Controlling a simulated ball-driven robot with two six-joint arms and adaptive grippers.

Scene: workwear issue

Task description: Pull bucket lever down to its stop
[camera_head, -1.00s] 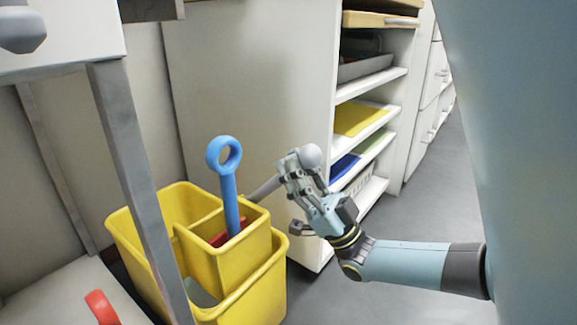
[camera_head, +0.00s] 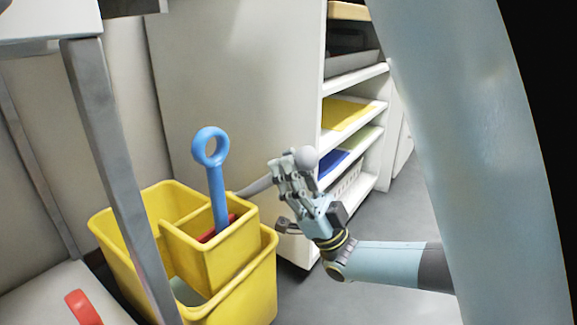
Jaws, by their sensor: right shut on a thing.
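The yellow bucket (camera_head: 245,290) stands on the floor at lower left, with a smaller yellow wringer box (camera_head: 228,255) set in its top. A grey lever (camera_head: 258,186) slants up to the right from the wringer box and ends in a round grey knob (camera_head: 306,160). My right gripper (camera_head: 294,172) is shut on the lever just below the knob, its fingers covering part of the lever. A blue handle with a ring top (camera_head: 211,150) stands upright in the wringer box beside something red. My left gripper is not in view.
A white shelf unit (camera_head: 240,90) with yellow and blue items stands right behind the lever. A grey table leg (camera_head: 105,150) crosses in front of the bucket at left. A red handle (camera_head: 82,308) lies at lower left. Grey floor (camera_head: 385,225) is open at right.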

